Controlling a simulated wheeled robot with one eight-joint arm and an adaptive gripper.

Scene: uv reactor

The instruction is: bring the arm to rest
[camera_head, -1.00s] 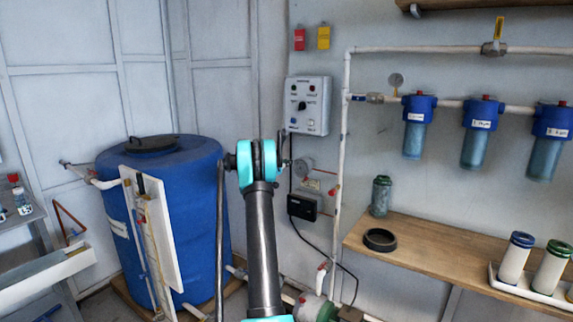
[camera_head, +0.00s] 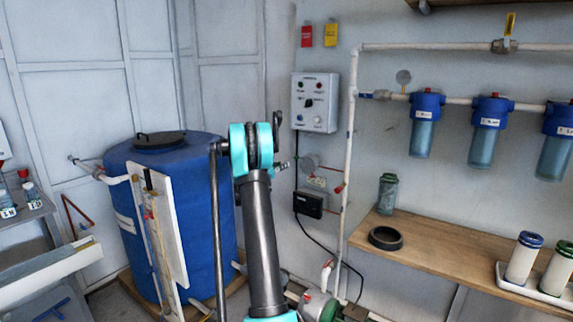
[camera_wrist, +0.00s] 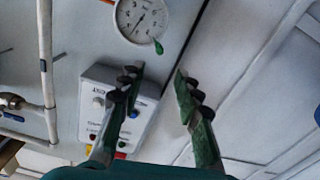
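My arm stands upright in the middle of the head view, with a dark link and teal joints, in front of the blue tank (camera_head: 200,200) and the wall. In the wrist view my gripper (camera_wrist: 158,83) has its two green fingers with dark pads spread apart. Nothing is between the fingers. Behind them are a grey control box (camera_wrist: 118,110) and a round gauge (camera_wrist: 143,18), both apart from the fingers as far as I can tell. In the head view the gripper itself is hidden behind the arm joint.
The control box (camera_head: 314,103) hangs on the wall right of my arm. Blue filter housings (camera_head: 425,125) hang from a white pipe. A wooden bench (camera_head: 430,240) at right holds a jar (camera_head: 387,194), a black ring (camera_head: 385,238) and a white tray (camera_head: 545,297) with cartridges.

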